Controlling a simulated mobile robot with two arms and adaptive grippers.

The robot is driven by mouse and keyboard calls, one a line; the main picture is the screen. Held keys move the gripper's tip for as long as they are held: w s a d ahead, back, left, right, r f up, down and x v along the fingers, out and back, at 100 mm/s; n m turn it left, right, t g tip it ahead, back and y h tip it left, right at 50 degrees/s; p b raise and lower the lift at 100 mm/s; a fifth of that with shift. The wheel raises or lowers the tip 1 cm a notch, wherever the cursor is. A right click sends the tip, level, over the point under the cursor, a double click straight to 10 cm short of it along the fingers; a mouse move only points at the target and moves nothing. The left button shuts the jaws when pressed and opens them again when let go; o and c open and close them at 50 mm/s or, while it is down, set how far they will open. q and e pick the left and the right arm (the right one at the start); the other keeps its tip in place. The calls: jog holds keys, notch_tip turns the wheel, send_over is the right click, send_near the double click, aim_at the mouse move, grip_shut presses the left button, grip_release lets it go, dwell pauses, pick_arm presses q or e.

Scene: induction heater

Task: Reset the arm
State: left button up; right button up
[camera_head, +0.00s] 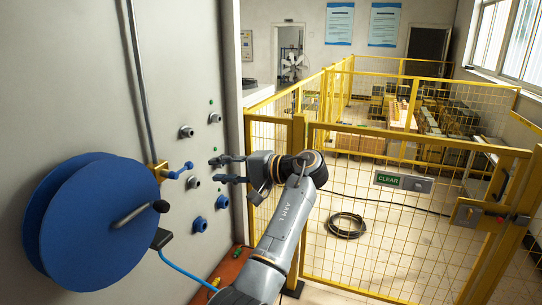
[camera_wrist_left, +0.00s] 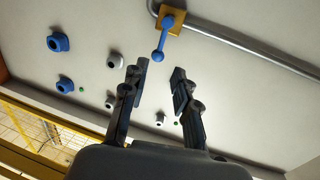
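My left gripper (camera_head: 214,169) is in front of the grey panel (camera_head: 190,60), its two dark fingers apart with nothing between them. It points left, toward the panel. In the left wrist view the open fingers (camera_wrist_left: 158,75) reach toward the panel face, with a visible gap between the tips. A blue lever (camera_head: 178,171) on a brass fitting sits just left of the fingertips; it also shows in the wrist view (camera_wrist_left: 163,38), beyond the fingers. My left arm rises from the bottom of the head view. My right gripper is not in view.
A large blue reel (camera_head: 95,225) with a crank stands out from the panel at left. Grey knobs (camera_head: 186,131) and blue knobs (camera_head: 199,224) jut from the panel near the gripper. A yellow mesh fence (camera_head: 390,225) closes off the right side; a coiled cable (camera_head: 345,226) lies behind it.

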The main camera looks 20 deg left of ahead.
pick_arm(q)
jog(key=s+a+f+t+h, duration=0.1)
jog(key=s+f+h, duration=0.45)
jog(key=f, duration=1.05)
jog(key=s+f+t+h, duration=0.1)
jog(key=s+f+h, duration=0.1)
jog(key=s+f, duration=0.95)
jog(key=s+d+f+h, duration=0.3)
jog(key=s+d, duration=0.1)
jog(key=s, duration=0.3)
jog(key=s+d+f+m+h, duration=0.1)
jog(key=s+d+f+h, duration=0.25)
jog(key=s, duration=0.35)
jog(key=s+d+f+h, duration=0.2)
jog(key=s+d, duration=0.2)
jog(key=s, duration=0.3)
notch_tip(320, 180, down, 35)
jog(key=s+g+b, duration=0.1)
jog(key=s+b, duration=0.1)
jog(key=b, duration=0.6)
jog(key=s+a+f+b, duration=0.1)
jog(key=s+f+b, duration=0.1)
jog(key=s+f, duration=0.6)
jog(key=s+a+f+g+b, duration=0.1)
jog(key=s+f+b, duration=0.2)
jog(key=s+f, duration=0.4)
notch_tip(320, 180, down, 6)
jog(key=shift+s+a+f, duration=0.1)
jog(key=shift+s+a, duration=0.25)
jog(key=shift+s, duration=0.05)
